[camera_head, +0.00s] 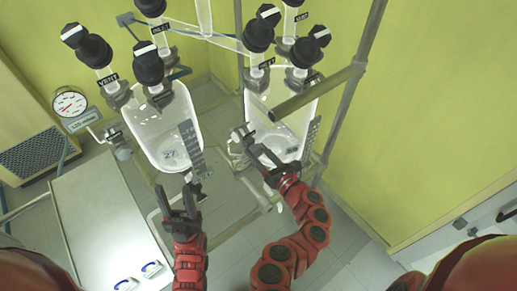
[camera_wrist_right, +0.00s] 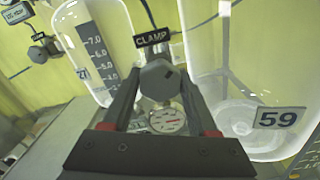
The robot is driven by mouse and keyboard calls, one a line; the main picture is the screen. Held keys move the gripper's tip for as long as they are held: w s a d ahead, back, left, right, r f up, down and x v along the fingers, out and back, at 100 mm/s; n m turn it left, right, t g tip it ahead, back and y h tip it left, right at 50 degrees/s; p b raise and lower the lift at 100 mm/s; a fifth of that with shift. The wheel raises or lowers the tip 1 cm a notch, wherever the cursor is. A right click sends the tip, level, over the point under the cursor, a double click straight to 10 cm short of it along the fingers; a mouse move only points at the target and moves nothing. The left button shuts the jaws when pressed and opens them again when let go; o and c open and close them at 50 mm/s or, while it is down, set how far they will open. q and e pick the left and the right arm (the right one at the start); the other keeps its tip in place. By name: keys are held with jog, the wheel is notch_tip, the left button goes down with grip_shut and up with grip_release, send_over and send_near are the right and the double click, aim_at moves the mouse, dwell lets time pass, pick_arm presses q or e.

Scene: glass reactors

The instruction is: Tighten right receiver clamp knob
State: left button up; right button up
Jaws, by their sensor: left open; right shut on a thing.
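The grey clamp knob (camera_wrist_right: 158,80) sits under a black "CLAMP" label (camera_wrist_right: 152,38) in the right wrist view. My right gripper (camera_wrist_right: 160,88) is shut on it, one finger on each side. In the head view my right gripper (camera_head: 258,150) is at the left front side of the right glass receiver (camera_head: 298,112), and the knob is hard to make out there. This receiver also shows in the wrist view with a "59" tag (camera_wrist_right: 279,118). My left gripper (camera_head: 176,200) is open and empty, in front of and below the left receiver (camera_head: 150,133).
The left receiver bears a "27" tag (camera_head: 170,154) and a grey scale strip. Black-capped valves (camera_head: 149,68) stand above both receivers. A metal frame post (camera_head: 345,105) rises at the right. A pale table (camera_head: 100,215) and a round gauge (camera_head: 70,103) are at the left.

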jog(key=m+p, duration=0.1)
jog(key=m, duration=0.3)
jog(key=shift+m+p, duration=0.3)
jog(key=shift+p, duration=0.1)
jog(key=shift+m+p, duration=0.45)
jog(key=shift+m, duration=1.05)
jog(key=shift+f, duration=0.1)
jog(key=o, duration=1.4)
jog(key=shift+c, duration=0.2)
